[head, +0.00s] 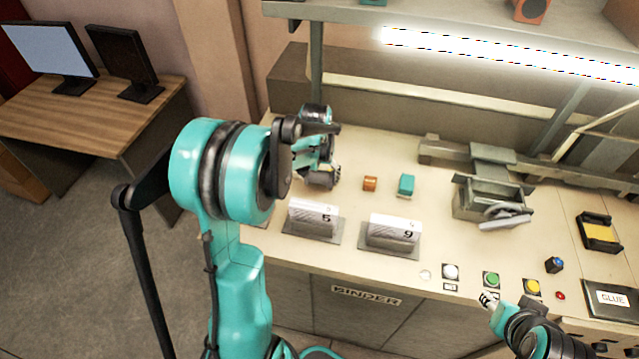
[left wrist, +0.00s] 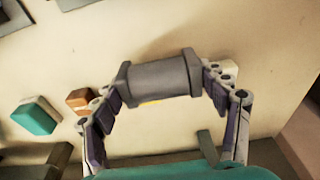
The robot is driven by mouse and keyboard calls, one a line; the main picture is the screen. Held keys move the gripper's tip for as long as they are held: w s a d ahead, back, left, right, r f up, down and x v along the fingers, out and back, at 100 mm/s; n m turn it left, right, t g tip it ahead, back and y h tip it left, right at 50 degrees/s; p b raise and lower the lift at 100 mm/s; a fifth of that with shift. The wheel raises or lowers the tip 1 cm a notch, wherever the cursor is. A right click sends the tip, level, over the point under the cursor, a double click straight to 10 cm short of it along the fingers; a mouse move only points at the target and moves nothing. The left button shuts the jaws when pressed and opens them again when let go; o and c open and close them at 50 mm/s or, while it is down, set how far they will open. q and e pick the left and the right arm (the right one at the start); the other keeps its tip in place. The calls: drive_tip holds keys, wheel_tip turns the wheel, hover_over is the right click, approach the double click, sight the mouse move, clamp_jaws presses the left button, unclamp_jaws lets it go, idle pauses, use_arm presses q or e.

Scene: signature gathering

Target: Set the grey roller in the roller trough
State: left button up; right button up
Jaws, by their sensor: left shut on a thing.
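The grey roller (left wrist: 158,77), a spool with wider ends, is between the fingers of my left gripper (left wrist: 160,88) in the left wrist view. The fingers are shut on its two ends. In the head view my left gripper (head: 318,172) is over the left part of the bench, with the roller (head: 321,181) dark and partly hidden at its tips. A black tray with a yellow inside (head: 600,232) is at the right of the bench; I cannot tell whether it is the roller trough. My right gripper (head: 490,300) is at the bench's front edge; its opening is unclear.
An orange block (head: 370,184) and a teal block (head: 407,185) stand right of my left gripper. Numbered holders 5 (head: 313,219) and 9 (head: 393,233) sit in front. A grey device with a lever (head: 488,200) stands further right. Buttons (head: 491,280) line the front.

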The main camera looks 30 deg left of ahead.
sight(320, 183)
use_arm(q)
wheel_tip(320, 183, down, 4)
drive_tip(key=shift+w+r+b, duration=0.1)
drive_tip(key=shift+b, duration=0.2)
drive_tip(key=shift+r, duration=0.1)
drive_tip(key=o, duration=1.3)
